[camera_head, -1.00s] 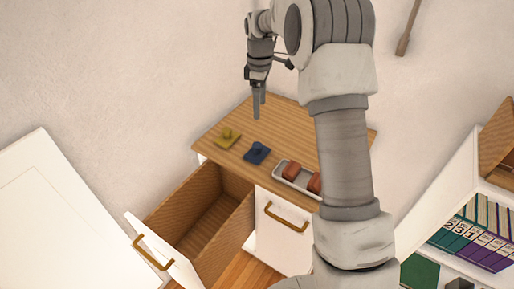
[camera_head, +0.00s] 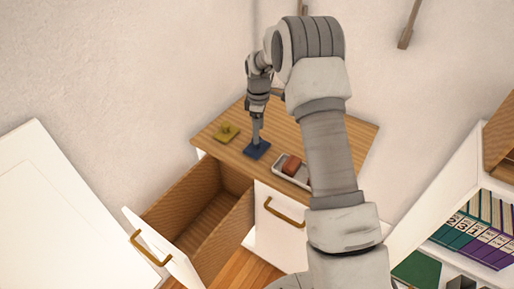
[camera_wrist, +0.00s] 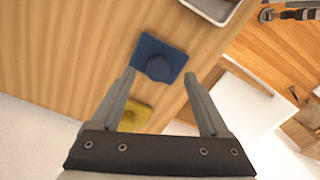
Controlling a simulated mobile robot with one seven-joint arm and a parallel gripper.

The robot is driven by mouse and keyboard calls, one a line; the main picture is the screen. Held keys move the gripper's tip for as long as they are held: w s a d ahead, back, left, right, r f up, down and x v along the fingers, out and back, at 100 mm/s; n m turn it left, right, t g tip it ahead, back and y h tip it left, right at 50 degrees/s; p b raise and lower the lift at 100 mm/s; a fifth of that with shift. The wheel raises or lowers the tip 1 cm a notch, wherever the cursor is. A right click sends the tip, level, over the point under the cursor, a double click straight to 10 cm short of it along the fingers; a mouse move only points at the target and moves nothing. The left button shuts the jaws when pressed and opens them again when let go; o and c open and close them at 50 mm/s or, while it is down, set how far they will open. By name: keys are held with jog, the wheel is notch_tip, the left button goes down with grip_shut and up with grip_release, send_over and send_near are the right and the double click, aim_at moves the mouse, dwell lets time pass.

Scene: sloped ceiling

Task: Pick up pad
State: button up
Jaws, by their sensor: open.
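A blue pad with a round knob (camera_head: 257,151) lies on the wooden cabinet top. In the wrist view the blue pad (camera_wrist: 158,60) lies just beyond and between my fingertips. A yellow pad with a knob (camera_head: 226,132) lies to its left, and in the wrist view the yellow pad (camera_wrist: 134,117) shows between my fingers, partly hidden by the left one. My gripper (camera_head: 256,143) points down right over the blue pad; in the wrist view its two fingers (camera_wrist: 159,73) are spread apart with nothing between them held. I cannot tell whether they touch the blue pad.
A white tray (camera_head: 279,169) with reddish-brown blocks (camera_head: 292,164) stands right of the blue pad, partly behind my arm. The cabinet top (camera_head: 317,130) is clear behind. An open, empty-looking drawer (camera_head: 206,222) juts out in front. A bookshelf (camera_head: 417,238) stands at the right.

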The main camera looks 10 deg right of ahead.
jog(key=f, duration=0.5)
jog(key=shift+w+a+b, duration=0.2)
jog(key=shift+b, duration=0.15)
jog(key=shift+r, duration=0.1)
grip_shut()
jog(key=shift+r, duration=0.65)
jog(key=r, duration=0.2)
jog(key=d+r, duration=0.1)
jog(key=shift+s+r+p, duration=0.35)
jog(key=shift+s+p, duration=0.05)
jog(key=s+d+r, duration=0.6)
jog(key=s+d, duration=0.1)
jog(key=shift+s+p, duration=0.3)
jog(key=shift+p, duration=0.1)
